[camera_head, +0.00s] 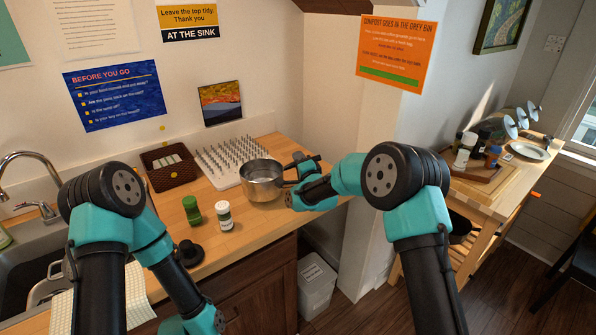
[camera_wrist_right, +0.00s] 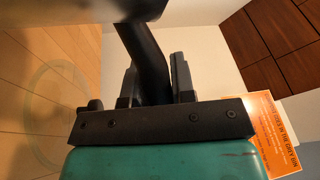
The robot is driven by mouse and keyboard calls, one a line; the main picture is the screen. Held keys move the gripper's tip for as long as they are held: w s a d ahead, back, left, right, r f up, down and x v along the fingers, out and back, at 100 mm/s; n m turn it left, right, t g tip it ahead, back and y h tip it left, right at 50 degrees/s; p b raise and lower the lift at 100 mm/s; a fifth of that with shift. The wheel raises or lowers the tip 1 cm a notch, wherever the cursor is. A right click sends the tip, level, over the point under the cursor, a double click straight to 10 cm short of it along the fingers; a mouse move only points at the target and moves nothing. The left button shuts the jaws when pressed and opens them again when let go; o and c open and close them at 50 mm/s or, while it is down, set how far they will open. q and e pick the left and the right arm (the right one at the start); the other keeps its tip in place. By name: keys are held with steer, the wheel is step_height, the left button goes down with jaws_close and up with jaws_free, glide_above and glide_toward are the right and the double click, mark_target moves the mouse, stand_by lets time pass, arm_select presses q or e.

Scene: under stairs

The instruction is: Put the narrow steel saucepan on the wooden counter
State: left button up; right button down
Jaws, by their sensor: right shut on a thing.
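The steel saucepan (camera_head: 262,186) is over the right part of the wooden counter (camera_head: 232,257), upright, beside the spiked white rack. I cannot tell whether its base touches the wood. My right gripper (camera_head: 305,182) is at the pan's right side, shut on its dark handle. In the right wrist view the handle (camera_wrist_right: 146,62) runs between the two fingers (camera_wrist_right: 155,85), with part of the pan (camera_wrist_right: 85,10) at the top. A faint ring (camera_wrist_right: 52,108) shows on the wood there. My left arm reaches down at the lower left; its gripper is out of view.
A green-lidded jar (camera_head: 192,211), a white-lidded shaker (camera_head: 224,215) and a black knobbed item (camera_head: 188,252) stand left of the pan. The spiked rack (camera_head: 226,158) and a brown basket (camera_head: 170,170) are behind. A wall (camera_head: 360,235) rises right of the counter.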

steer(key=shift+f, duration=2)
steer(key=c, duration=1)
jaws_free()
steer(key=shift+o, duration=0.2)
steer(key=shift+s, duration=0.1)
steer(key=v, duration=1.1)
steer(key=shift+s+d, duration=0.2)
steer(key=shift+s, duration=0.15)
